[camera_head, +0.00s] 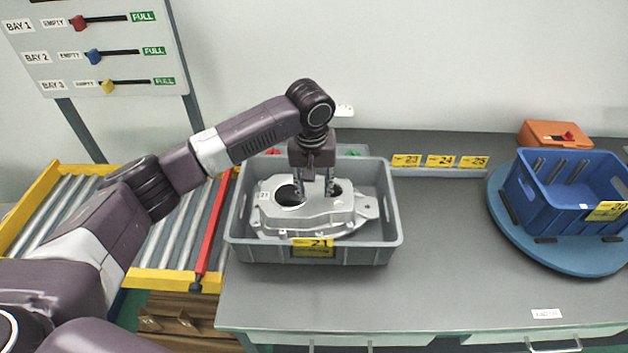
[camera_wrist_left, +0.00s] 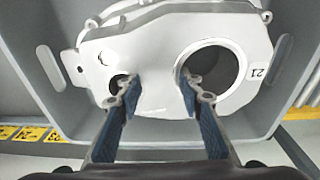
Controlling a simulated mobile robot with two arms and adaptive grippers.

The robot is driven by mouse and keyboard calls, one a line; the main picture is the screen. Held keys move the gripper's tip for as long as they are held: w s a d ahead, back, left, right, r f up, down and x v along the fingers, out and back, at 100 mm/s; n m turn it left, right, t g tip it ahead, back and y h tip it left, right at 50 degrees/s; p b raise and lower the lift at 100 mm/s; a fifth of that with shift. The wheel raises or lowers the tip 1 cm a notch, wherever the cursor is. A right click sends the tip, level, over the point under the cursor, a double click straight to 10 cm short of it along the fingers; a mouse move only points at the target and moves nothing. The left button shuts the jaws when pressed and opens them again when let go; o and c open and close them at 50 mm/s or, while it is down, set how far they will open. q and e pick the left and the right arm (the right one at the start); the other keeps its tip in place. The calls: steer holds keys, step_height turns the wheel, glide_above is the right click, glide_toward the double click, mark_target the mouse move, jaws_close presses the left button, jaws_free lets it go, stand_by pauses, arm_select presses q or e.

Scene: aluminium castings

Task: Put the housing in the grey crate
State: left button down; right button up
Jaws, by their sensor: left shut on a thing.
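The housing (camera_head: 322,215) is a pale grey aluminium casting with a large and a smaller round hole and a tag 21. It is within the walls of the grey crate (camera_head: 365,254), which carries a yellow label 21. My left gripper (camera_head: 314,192) points down and is shut on the housing, its fingers gripping the web between the two holes, as the left wrist view shows (camera_wrist_left: 160,92). I cannot tell whether the housing's underside touches the crate floor. My right gripper is not in view.
A blue crate (camera_head: 545,205) labelled 20 stands on a round blue turntable (camera_head: 510,225) at right. An orange box (camera_head: 540,133) is behind it. A roller conveyor (camera_head: 170,240) lies left. The bench (camera_head: 440,270) right of the grey crate is clear.

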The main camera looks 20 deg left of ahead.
mark_target(314, 195)
arm_select(q)
steer(key=shift+f+p, duration=0.3)
steer(key=shift+f, duration=1.4)
steer(key=c, duration=1.3)
jaws_free()
steer(key=shift+s+f, duration=0.1)
steer(key=shift+f, duration=0.05)
steer(key=r, duration=0.4)
steer(key=r+b, duration=0.1)
steer(key=r, duration=0.3)
steer(key=s+r+b, duration=0.1)
steer(key=r, duration=0.3)
steer(key=shift+s, duration=0.1)
